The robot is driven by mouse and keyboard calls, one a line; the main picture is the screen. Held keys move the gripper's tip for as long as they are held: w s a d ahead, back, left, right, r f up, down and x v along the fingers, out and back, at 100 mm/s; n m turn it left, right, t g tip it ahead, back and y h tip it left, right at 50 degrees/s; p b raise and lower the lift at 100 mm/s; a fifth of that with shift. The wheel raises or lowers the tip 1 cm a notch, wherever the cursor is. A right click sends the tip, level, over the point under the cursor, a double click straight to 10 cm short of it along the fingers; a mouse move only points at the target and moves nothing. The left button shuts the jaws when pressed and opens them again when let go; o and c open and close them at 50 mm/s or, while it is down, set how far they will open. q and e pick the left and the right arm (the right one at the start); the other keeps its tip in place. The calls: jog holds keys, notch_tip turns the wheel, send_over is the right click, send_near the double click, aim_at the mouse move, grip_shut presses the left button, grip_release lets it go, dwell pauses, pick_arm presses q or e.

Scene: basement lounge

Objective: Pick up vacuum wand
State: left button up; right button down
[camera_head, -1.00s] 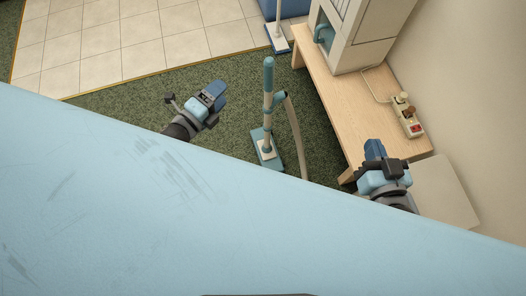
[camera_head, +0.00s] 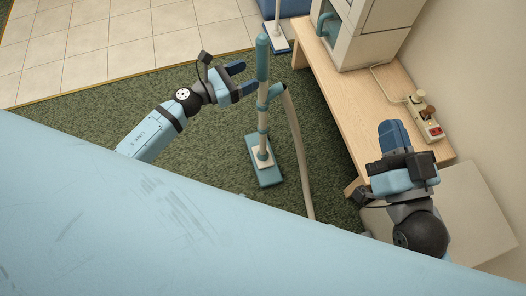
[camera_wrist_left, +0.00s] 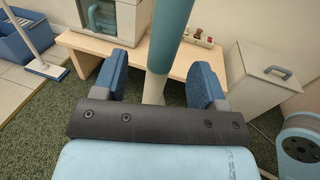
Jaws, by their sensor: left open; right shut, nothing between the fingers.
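The vacuum wand (camera_head: 263,118) stands upright on the green carpet, with a teal handle on top, a beige tube and a teal floor head (camera_head: 265,174). A beige hose runs down from its side. My left gripper (camera_head: 246,78) is open, just left of the wand's upper part, fingers pointing at it. In the left wrist view the wand (camera_wrist_left: 173,32) shows between the two spread fingers (camera_wrist_left: 155,80), and I see no contact. My right gripper (camera_head: 392,137) is shut and empty, off to the right over the bench's near end.
A wooden bench (camera_head: 345,88) stands right of the wand, bearing a white cabinet (camera_head: 375,30) and a power strip (camera_head: 430,128). A white lidded box (camera_wrist_left: 262,85) is beyond the bench's end. A mop (camera_head: 278,42) stands behind. Carpet left of the wand is clear.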

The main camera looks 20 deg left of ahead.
pick_arm(q)
jog(key=x, duration=0.7)
jog(key=shift+d, duration=0.2)
jog(key=shift+s, duration=0.1)
grip_shut()
